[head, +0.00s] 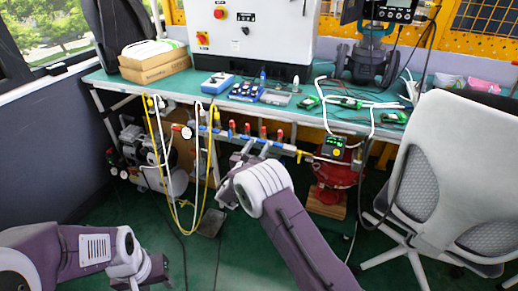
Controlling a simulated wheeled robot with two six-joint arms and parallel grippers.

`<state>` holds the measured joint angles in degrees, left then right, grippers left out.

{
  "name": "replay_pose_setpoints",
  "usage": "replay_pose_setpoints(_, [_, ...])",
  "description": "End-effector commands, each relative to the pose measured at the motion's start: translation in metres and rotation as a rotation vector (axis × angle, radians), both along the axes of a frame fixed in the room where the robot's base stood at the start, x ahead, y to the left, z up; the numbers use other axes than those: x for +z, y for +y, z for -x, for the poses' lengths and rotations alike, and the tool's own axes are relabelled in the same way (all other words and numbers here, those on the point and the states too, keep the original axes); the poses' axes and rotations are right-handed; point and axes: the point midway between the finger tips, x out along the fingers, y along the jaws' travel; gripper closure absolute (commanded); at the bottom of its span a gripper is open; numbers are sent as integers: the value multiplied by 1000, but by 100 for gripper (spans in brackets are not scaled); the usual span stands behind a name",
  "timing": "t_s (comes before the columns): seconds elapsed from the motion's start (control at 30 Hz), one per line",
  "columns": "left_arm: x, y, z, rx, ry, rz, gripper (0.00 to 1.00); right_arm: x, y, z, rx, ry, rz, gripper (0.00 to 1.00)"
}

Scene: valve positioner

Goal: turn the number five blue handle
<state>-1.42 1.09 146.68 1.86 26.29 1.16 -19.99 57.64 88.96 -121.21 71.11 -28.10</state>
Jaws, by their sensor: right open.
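A horizontal pipe manifold (240,137) hangs below the front edge of the green bench. Several small red handles (248,128) stand up along it, and small blue parts (217,117) show at its left end. I cannot read any numbers, and no blue handle marked five can be made out. My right gripper (257,149) is open, just in front of and below the right half of the manifold. My wrist hides part of that area, and I cannot tell whether the gripper touches a handle. My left gripper (150,272) is low at the bottom left, away from the manifold; its jaws are unclear.
The green bench (190,88) carries a white control box (245,30), blue devices and cables. Yellow and white hoses (160,160) hang left of the manifold. A red valve body (334,180) stands to the right, beside a grey office chair (445,160). A compressor (150,165) sits under the bench.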

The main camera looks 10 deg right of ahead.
Motion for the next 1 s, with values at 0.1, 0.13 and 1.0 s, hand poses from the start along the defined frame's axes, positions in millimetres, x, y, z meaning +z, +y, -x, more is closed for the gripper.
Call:
replay_pose_setpoints(0.1, [-3,0,0,0,0,0,55,0,-5,-6,-1,0,0,55])
replay_pose_setpoints(0.13, [-3,0,0,0,0,0,55,0,-5,-7,0,0,0,55])
replay_pose_setpoints(1.0, [-24,0,0,0,0,0,55,-3,-5,-7,0,-88,-127,100])
